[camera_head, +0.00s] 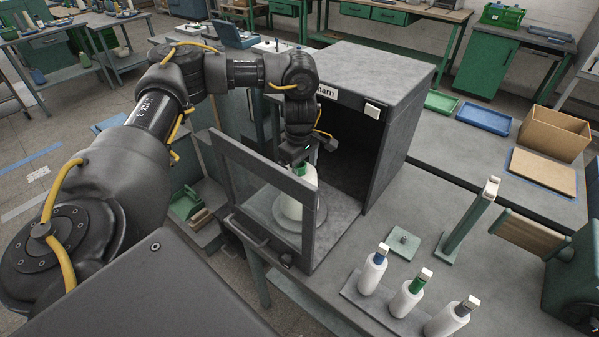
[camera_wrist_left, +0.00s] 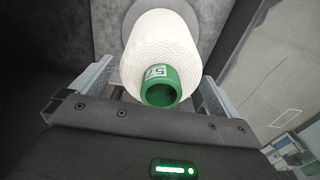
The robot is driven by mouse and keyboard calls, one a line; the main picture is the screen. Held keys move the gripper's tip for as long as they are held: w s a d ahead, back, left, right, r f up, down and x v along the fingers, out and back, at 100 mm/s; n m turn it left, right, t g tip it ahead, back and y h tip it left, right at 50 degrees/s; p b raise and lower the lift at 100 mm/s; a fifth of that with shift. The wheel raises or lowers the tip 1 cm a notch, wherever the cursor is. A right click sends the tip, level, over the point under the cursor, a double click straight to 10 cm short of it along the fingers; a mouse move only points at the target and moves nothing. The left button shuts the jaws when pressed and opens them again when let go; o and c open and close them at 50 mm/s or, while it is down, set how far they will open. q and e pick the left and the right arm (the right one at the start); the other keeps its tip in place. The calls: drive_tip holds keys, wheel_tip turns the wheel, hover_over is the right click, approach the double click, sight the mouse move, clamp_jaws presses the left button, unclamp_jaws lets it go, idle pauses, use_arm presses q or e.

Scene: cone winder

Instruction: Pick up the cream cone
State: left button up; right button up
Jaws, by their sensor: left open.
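The cream cone (camera_head: 292,207) stands upright, with a green tube end at its top, on a round grey plate at the mouth of the open grey box. My left gripper (camera_head: 298,158) points down from above at the tube end. In the left wrist view the cone (camera_wrist_left: 160,48) lies between the two open fingers, with its green tube end (camera_wrist_left: 160,88) toward the palm. The fingers look apart from it on both sides. The lower part of the cone is partly behind the box door's frame. My right gripper is not in view.
The grey box (camera_head: 385,70) has a dark interior and an open framed door (camera_head: 262,150) close to my left arm. Several white bobbins with coloured tops, including a green one (camera_head: 407,300), stand on a grey rack at front right. A green post (camera_head: 468,222) rises behind them.

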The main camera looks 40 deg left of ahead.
use_arm(q)
drive_tip(key=shift+f, duration=0.5)
drive_tip(key=shift+s, duration=0.1)
drive_tip(key=c, duration=0.9)
drive_tip(key=shift+r, duration=0.15)
